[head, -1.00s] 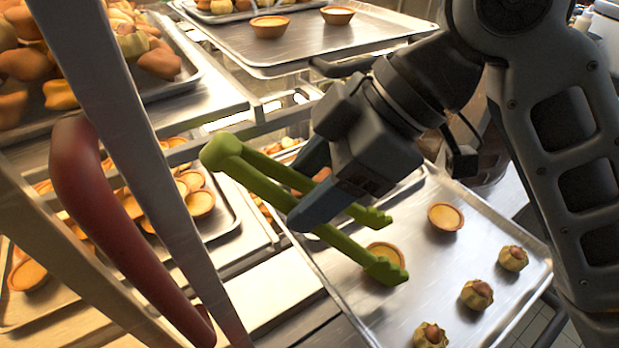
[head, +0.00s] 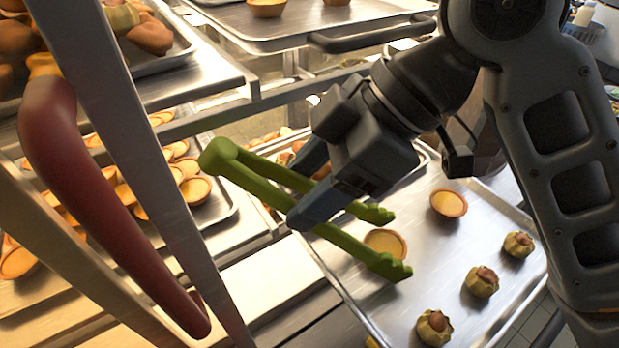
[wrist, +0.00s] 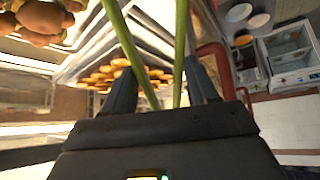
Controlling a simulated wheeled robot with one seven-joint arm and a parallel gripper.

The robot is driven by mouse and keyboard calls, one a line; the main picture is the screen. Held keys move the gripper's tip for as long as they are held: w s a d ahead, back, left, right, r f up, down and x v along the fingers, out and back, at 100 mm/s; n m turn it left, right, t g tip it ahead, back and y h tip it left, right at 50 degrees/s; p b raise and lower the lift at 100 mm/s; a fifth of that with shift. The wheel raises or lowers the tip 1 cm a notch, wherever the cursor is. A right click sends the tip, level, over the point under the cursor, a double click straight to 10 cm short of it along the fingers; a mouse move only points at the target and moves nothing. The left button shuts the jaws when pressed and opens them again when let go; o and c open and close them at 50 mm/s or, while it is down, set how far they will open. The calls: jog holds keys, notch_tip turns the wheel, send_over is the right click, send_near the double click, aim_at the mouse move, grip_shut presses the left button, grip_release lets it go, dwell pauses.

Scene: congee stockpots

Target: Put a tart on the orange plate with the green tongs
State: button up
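My gripper (head: 318,188) is shut on the green tongs (head: 262,180), holding them between its fingers. The tongs' hinge end points left and their two tips point right, spread apart. An orange tart (head: 385,243) lies on the metal tray (head: 410,290) between or below the tong tips; I cannot tell whether the tips touch it. A second tart (head: 448,204) sits farther right on the same tray. In the wrist view, the tong arms (wrist: 180,50) run up from between my fingers. I do not see the orange plate in these views.
Several small green-and-brown pastries (head: 481,281) share the tray. At left stand a metal rack post (head: 165,170) and a red handle (head: 85,170). Shelves with many tarts (head: 195,190) lie behind them.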

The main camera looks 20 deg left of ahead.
jog(key=c, duration=0.8)
jog(key=shift+r, duration=0.2)
jog(key=shift+c, duration=0.2)
notch_tip(320, 180, up, 12)
jog(key=p, duration=1)
jog(key=shift+f, duration=0.2)
